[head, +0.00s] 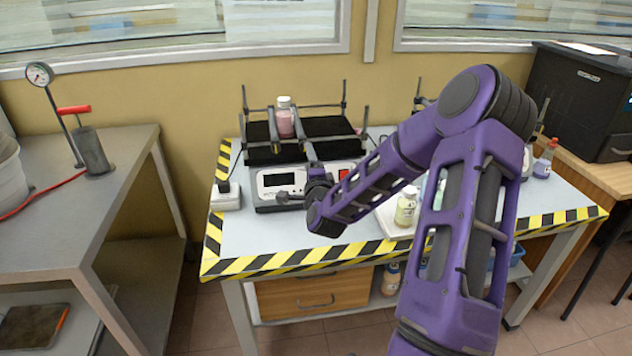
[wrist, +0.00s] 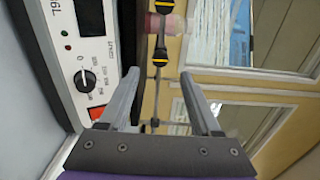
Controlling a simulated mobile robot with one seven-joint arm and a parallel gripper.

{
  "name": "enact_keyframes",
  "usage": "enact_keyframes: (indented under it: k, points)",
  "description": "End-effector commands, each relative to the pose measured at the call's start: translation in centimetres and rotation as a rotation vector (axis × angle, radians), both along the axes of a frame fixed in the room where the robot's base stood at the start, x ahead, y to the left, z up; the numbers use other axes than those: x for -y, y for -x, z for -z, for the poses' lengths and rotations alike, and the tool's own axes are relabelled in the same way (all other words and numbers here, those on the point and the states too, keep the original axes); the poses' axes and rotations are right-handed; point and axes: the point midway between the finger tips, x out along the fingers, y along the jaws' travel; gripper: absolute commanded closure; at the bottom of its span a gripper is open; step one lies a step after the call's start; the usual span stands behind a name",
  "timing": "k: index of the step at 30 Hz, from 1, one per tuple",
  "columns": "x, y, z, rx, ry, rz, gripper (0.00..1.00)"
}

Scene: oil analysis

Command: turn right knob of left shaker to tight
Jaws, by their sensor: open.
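The left shaker (head: 290,187) stands on the table with a black platform and crossbars; its white front panel (wrist: 100,60) fills the left of the wrist view. A bottle with pink contents (head: 285,122) stands between its bars, and shows at the top of the wrist view (wrist: 165,22). A black and yellow knob (wrist: 162,57) lies just beyond the gap between my fingertips, below the bottle in the picture. Another such knob (wrist: 162,5) is at the top edge. My gripper (wrist: 160,74) is open and empty, apart from the knob; in the head view my arm partly hides it.
The panel has a black dial (wrist: 85,80) and a red switch (wrist: 97,112), close to one finger. A small device (head: 226,195) sits left of the shaker. My arm hides much of the table's right.

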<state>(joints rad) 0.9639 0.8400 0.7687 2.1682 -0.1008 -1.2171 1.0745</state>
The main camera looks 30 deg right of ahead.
Motion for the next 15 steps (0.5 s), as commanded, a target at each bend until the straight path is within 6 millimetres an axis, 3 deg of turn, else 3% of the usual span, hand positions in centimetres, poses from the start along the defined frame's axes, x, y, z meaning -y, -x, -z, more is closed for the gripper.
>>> enact_keyframes:
  k: [9,15]
  points:
    - [-2.1,7.4,0.0,-0.002,0.0,0.0,0.35]
    - [-3.0,10.3,0.0,0.0,0.001,-0.001,0.35]
